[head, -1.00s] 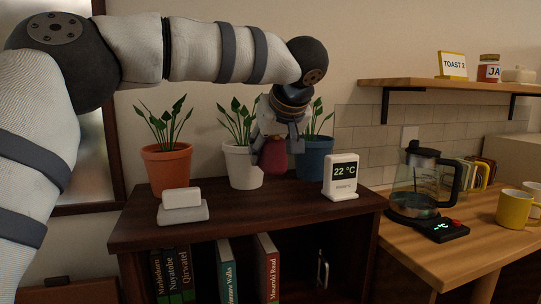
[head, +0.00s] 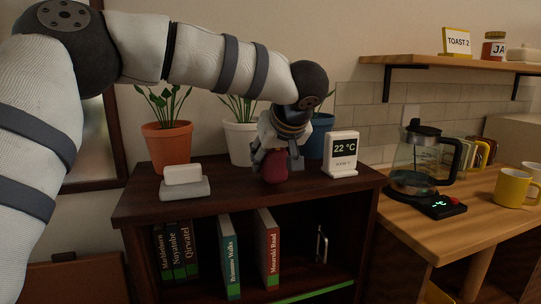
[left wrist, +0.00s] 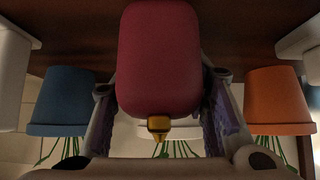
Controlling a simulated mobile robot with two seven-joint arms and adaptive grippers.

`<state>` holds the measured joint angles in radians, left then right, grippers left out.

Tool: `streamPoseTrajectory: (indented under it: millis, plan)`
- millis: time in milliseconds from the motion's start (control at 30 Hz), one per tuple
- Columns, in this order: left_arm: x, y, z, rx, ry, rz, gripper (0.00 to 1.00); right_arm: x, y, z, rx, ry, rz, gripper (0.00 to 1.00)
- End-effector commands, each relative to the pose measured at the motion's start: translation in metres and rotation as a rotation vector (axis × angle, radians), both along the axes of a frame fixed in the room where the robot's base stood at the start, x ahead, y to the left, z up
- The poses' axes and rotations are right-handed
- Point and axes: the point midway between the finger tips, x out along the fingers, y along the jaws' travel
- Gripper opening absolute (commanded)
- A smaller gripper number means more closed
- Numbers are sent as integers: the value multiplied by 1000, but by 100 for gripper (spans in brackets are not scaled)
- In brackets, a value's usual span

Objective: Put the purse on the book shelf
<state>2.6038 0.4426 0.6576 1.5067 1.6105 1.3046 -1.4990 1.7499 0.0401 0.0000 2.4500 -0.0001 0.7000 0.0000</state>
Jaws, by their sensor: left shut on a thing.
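The purse (head: 274,168) is a small dark red rounded pouch; its gold clasp shows in the left wrist view (left wrist: 160,125). My left gripper (head: 276,160) is shut on the purse, with one finger on each side of it. I cannot tell whether the purse touches the top. My right gripper is not in view.
Orange (head: 170,147), white (head: 240,142) and blue (head: 318,137) plant pots stand behind. Books (head: 268,248) stand in the open compartment below. The top's front strip is clear.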

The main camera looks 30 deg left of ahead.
Motion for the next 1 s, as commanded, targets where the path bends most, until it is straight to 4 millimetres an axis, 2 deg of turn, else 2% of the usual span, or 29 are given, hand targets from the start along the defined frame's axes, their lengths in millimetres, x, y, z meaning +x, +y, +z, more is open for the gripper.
streamPoseTrajectory:
  millis: [667,700,767,800,1000]
  plan:
    - [0,0,-11,0,-1,-1,3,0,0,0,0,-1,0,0]
    - [0,0,-11,0,-2,0,48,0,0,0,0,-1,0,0]
    - [0,0,-11,0,-2,0,61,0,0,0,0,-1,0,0]
    - [0,0,-11,0,-2,0,65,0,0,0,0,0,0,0]
    - [0,0,-11,1,-1,0,65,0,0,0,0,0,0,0]
